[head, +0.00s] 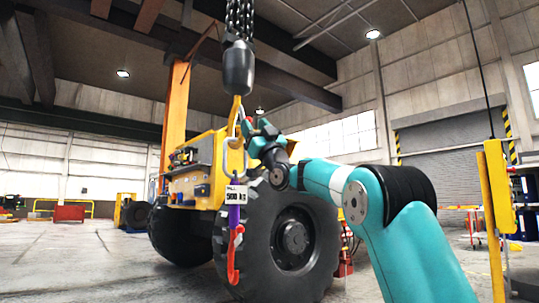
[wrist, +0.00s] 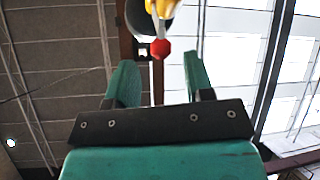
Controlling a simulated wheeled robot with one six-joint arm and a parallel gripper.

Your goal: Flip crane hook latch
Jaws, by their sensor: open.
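The crane hook (head: 236,105) is yellow and hangs under a black block (head: 237,68) on a chain. It also shows at the top of the wrist view (wrist: 162,7). In the wrist view a pale latch bar (wrist: 161,28) runs from the hook to a red ball (wrist: 160,48). My gripper (wrist: 160,72) is open, its two teal fingers spread wide. The red ball appears between and just beyond the fingertips, with no visible contact. In the head view my gripper (head: 258,134) is just right of the hook, and the latch is mostly hidden there.
A metal ring (head: 235,153) hangs below the hook, with a 500 kg tag (head: 236,196), a purple strap (head: 234,216) and a red lower hook (head: 235,256). A yellow vehicle with large tyres (head: 293,238) stands behind. A yellow post (head: 495,200) is at right. Open floor lies left.

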